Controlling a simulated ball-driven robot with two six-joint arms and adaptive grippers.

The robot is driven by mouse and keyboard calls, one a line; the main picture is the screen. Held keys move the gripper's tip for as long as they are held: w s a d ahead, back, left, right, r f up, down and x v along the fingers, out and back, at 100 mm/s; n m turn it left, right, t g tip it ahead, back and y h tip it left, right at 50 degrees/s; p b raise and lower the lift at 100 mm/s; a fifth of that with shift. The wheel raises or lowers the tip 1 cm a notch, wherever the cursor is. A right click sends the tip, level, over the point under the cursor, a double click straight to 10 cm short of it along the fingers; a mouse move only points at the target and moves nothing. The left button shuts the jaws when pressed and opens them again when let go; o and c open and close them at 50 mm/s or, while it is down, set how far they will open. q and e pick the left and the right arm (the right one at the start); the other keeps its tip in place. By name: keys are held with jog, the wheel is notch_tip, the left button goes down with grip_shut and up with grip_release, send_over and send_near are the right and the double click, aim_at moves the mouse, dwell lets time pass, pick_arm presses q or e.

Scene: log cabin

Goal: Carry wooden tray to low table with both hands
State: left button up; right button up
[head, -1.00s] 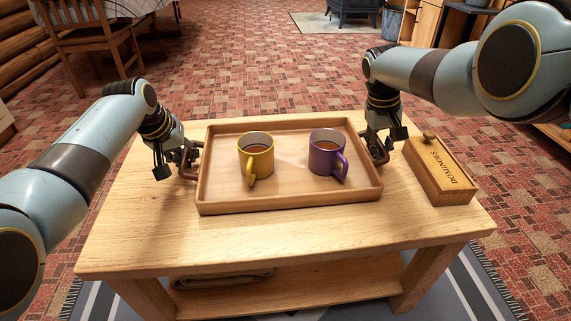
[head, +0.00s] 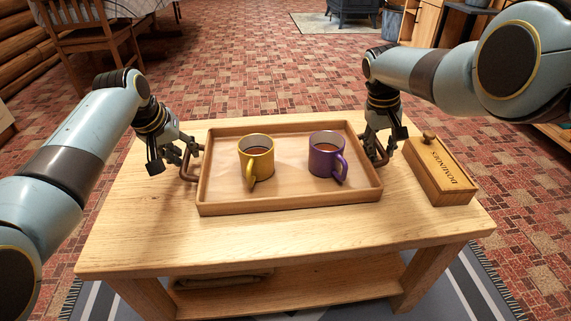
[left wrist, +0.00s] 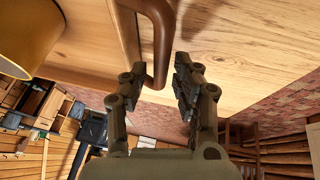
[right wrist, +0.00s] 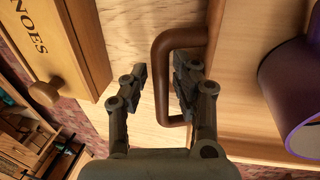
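The wooden tray (head: 290,202) lies flat on a light wooden low table (head: 285,235). It carries a yellow mug (head: 257,160) and a purple mug (head: 322,160), both upright with dark liquid inside. My left gripper (head: 186,160) is at the tray's left handle. In the left wrist view its fingers (left wrist: 154,82) are apart, with the brown handle (left wrist: 161,40) between them near the tips. My right gripper (head: 381,150) is at the right handle. In the right wrist view its fingers (right wrist: 160,78) are apart on either side of the handle (right wrist: 161,95), with a gap showing.
A wooden dominoes box (head: 440,172) with a knob stands on the table just right of my right gripper. A folded cloth (head: 222,281) lies on the lower shelf. A chair (head: 90,45) and stove (head: 352,12) stand farther back, beyond open patterned floor.

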jog(key=shift+a+r, duration=0.15)
jog(key=shift+r, duration=0.4)
pick_arm(q)
jog(key=d+v, duration=0.1)
jog(key=v, duration=0.5)
jog(key=shift+a, duration=0.5)
pick_arm(e)
notch_tip(320, 180, up, 11)
jog(key=a, duration=0.2)
jog(key=shift+s, duration=0.3)
pick_arm(q)
jog(key=shift+s, duration=0.2)
pick_arm(e)
jog(key=shift+f, duration=0.15)
